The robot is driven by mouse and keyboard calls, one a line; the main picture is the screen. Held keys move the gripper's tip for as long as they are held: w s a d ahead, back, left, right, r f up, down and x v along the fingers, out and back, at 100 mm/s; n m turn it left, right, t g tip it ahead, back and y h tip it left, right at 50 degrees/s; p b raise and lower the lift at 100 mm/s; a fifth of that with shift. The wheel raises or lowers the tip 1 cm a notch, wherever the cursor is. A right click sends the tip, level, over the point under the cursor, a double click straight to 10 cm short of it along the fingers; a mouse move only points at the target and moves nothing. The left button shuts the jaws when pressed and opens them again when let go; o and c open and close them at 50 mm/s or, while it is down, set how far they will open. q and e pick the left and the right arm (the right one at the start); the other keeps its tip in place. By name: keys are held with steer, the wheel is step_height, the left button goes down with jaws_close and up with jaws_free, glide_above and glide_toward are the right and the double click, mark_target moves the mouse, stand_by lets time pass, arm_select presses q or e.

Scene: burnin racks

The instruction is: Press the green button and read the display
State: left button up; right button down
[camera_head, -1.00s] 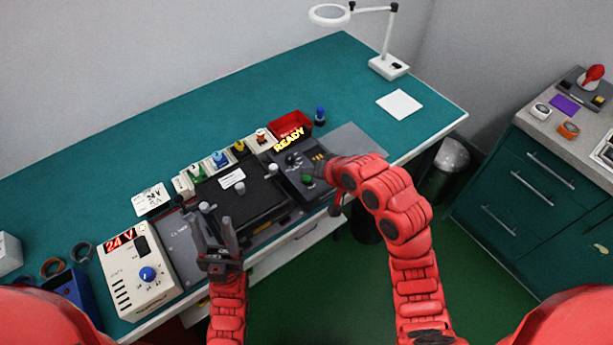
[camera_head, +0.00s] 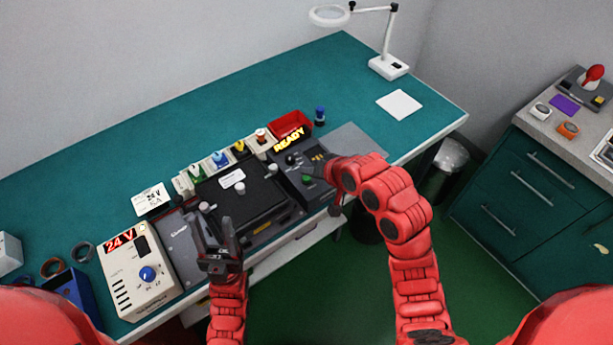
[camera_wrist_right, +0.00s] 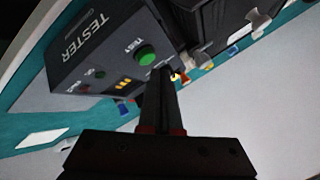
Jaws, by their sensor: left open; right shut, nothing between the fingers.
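The green button (camera_wrist_right: 146,54) is a round cap marked TEST on the dark tester box (camera_wrist_right: 93,42) in the right wrist view. In the head view the green button (camera_head: 307,179) shows just left of my right gripper (camera_head: 322,172). The display (camera_head: 289,139) on the tester's back edge reads READY in yellow. My right gripper (camera_wrist_right: 163,85) is shut and empty, its fingertips close to the button; whether they touch it I cannot tell. My left gripper (camera_head: 213,229) is open and empty, above the front of the fixture left of the tester.
A power supply (camera_head: 137,278) showing 24 V stands at the left. A black fixture (camera_head: 252,201) with pale knobs lies between it and the tester. A red bin (camera_head: 291,124) and several coloured connectors stand behind. The bench's right part is mostly clear, with a magnifier lamp (camera_head: 388,66).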

mark_target(309, 184)
steer(key=shift+f, duration=0.1)
steer(key=shift+f, duration=0.3)
steer(key=shift+f+b, duration=0.45)
steer(key=shift+b, duration=0.1)
stand_by(0.6)
stand_by(0.4)
steer(key=shift+r+p, duration=0.45)
steer(key=shift+r, duration=0.4)
steer(key=shift+r, duration=0.15)
step_height(309, 184, up, 5)
steer(key=shift+f+p, duration=0.15)
steer(key=shift+p, duration=1.1)
steer(key=shift+s, duration=0.1)
